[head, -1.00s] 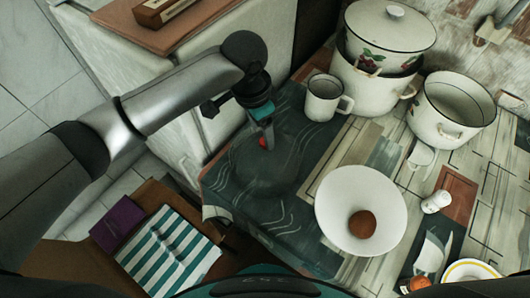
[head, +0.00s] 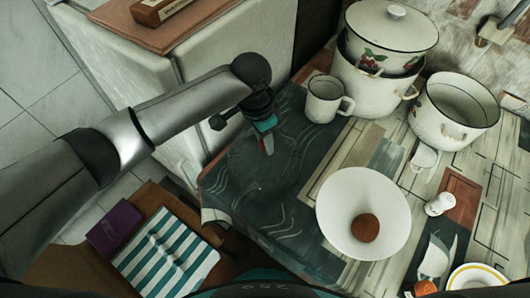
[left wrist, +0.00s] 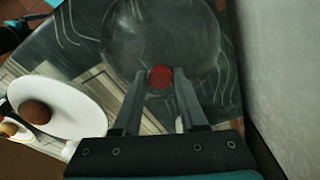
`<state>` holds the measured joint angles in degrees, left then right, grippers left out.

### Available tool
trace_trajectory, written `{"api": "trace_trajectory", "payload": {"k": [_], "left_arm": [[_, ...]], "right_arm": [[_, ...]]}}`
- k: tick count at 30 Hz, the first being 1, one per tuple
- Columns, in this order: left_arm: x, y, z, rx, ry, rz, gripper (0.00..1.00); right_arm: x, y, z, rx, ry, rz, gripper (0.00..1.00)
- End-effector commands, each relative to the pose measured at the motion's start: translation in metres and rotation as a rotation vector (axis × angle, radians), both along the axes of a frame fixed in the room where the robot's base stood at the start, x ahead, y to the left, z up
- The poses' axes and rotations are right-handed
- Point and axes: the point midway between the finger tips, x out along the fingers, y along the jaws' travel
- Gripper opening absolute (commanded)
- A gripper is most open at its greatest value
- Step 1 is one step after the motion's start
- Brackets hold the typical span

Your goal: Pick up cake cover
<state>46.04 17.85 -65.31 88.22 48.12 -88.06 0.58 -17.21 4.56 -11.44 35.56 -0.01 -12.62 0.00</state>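The cake cover (head: 250,178) is a clear, faint dome standing on the dark, wavy-patterned part of the table. It fills the upper middle of the left wrist view (left wrist: 160,35), where its red knob (left wrist: 160,77) shows. My left gripper (head: 267,148) points down above the cover. In the left wrist view its two fingers (left wrist: 160,80) stand apart, one on each side of the knob, with little room beside it; I see no firm closing on it. In the head view the fingers hide the knob.
A white mug (head: 323,98), a lidded pot (head: 380,75) and an open pot (head: 436,124) stand behind. A pale cabinet (head: 205,60) stands close to the left.

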Motion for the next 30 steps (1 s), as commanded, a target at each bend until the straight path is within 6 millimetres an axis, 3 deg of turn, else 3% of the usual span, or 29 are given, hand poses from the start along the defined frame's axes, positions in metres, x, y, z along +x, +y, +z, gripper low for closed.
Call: {"api": "trace_trajectory", "payload": {"k": [1, 10, 30], "left_arm": [[0.0001, 0.0001, 0.0001, 0.000, 0.000, 0.000, 0.35], [0.0000, 0.0001, 0.0001, 0.000, 0.000, 0.000, 0.01], [0.0001, 0.0003, 0.0002, 0.000, 0.000, 0.000, 0.00]], "right_arm": [[0.0000, 0.0001, 0.0000, 0.000, 0.000, 0.000, 0.78], [0.0000, 0.0002, 0.0000, 0.000, 0.000, 0.000, 0.78], [-0.0002, 0.0002, -0.0001, 0.000, 0.000, 0.000, 0.78]]}}
